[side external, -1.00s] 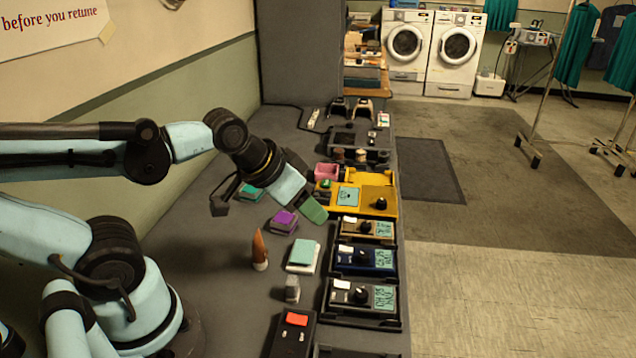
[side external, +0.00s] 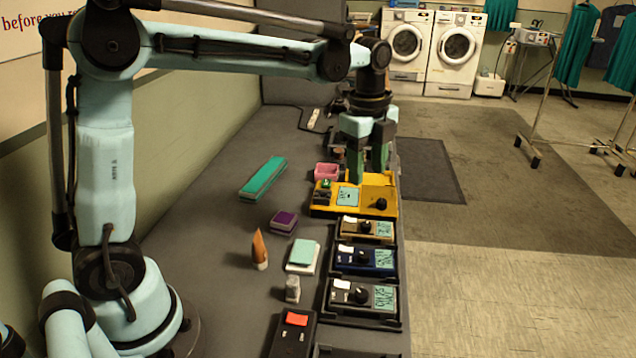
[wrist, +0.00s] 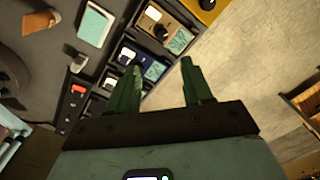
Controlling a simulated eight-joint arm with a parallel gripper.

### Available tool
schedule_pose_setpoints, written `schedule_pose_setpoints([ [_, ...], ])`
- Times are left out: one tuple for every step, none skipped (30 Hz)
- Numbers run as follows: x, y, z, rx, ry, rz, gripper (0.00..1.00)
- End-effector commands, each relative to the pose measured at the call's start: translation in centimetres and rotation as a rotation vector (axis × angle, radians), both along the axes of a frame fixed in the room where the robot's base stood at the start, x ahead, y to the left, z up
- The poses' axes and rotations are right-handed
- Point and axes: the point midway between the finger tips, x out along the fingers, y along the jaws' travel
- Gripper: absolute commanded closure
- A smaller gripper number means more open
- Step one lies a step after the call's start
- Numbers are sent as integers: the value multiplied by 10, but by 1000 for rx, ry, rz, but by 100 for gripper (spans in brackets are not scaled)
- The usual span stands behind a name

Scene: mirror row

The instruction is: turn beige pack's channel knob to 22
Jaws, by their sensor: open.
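The beige pack (side external: 345,237) sits in a dark tray between the yellow unit and the blue pack. It has a white label, a black channel knob (side external: 364,228) and a teal display (side external: 384,229) whose digits are too small to read. In the wrist view the beige pack (wrist: 181,22) is at the top, with its knob (wrist: 160,32) and display (wrist: 180,41). My gripper (side external: 368,170) is open and empty, pointing down near the far end of the yellow unit, beyond the beige pack. Its green fingers (wrist: 161,68) show apart in the wrist view.
The yellow unit (side external: 380,185) has its own black knob. The blue pack (side external: 376,268) and a black pack (side external: 350,303) stand nearer the camera. A pink bin (side external: 326,171), purple block (side external: 284,220) and long teal-topped block (side external: 263,178) lie left.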

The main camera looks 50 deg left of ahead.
Motion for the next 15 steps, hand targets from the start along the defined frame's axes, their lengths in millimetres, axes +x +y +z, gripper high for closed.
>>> schedule_pose_setpoints([
  [6,0,-3,2,19,-51,50],
  [8,0,-4,4,29,-78,50],
  [10,0,-5,4,40,-108,50],
  [11,0,-6,5,46,-125,50],
  [12,0,-7,4,50,-139,50],
  [13,0,-8,5,54,-151,50],
  [13,0,-9,4,57,-158,50],
  [14,0,-10,4,58,-163,50],
  [14,0,-12,5,59,-165,50],
  [14,0,-14,5,59,-165,50],
  [14,0,-17,5,59,-165,50],
  [14,0,-21,5,58,-164,50],
  [14,0,-25,5,58,-164,50],
  [13,0,-29,4,58,-163,50],
  [13,0,-36,4,57,-163,50],
])
